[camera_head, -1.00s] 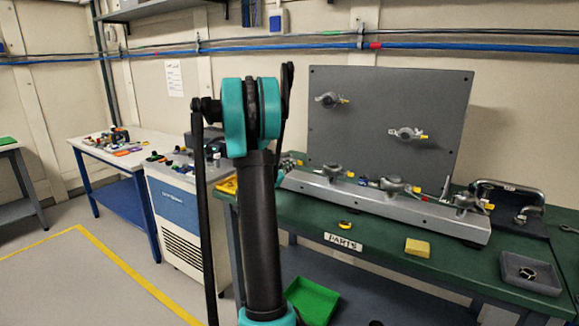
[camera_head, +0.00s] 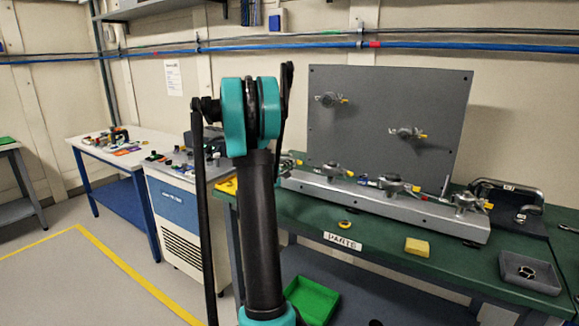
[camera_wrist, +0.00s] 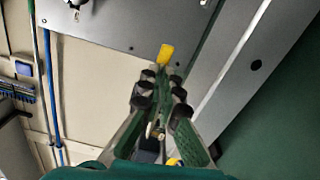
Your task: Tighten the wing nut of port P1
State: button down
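My gripper (camera_wrist: 162,77) shows in the wrist view, with black pads along both fingers and a visible gap between them. It looks partly open. A yellow tab (camera_wrist: 165,53) is at or just beyond the fingertips; I cannot tell whether they touch it. In the head view, ports with grey wing nuts and yellow tabs stand on a metal rail (camera_head: 350,199). Two more are on the upright grey panel: an upper left one (camera_head: 328,100) and a lower right one (camera_head: 406,133). The port labels are too small to read, so I cannot identify P1. My arm hides the gripper in the head view.
The green bench (camera_head: 375,238) carries a yellow block (camera_head: 417,247), a yellow ring (camera_head: 344,224) and a grey tray (camera_head: 507,281) with a nut. A metal handle (camera_head: 508,190) stands at right. A green bin (camera_head: 311,300) is below. Open floor lies left.

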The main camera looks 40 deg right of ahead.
jog(key=shift+s+f+m, duration=0.1)
jog(key=shift+f+m, duration=0.05)
jog(key=shift+m, duration=4.15)
jog(key=c, duration=2)
grip_release()
jog(key=shift+c, duration=0.2)
jog(key=v, duration=1.2)
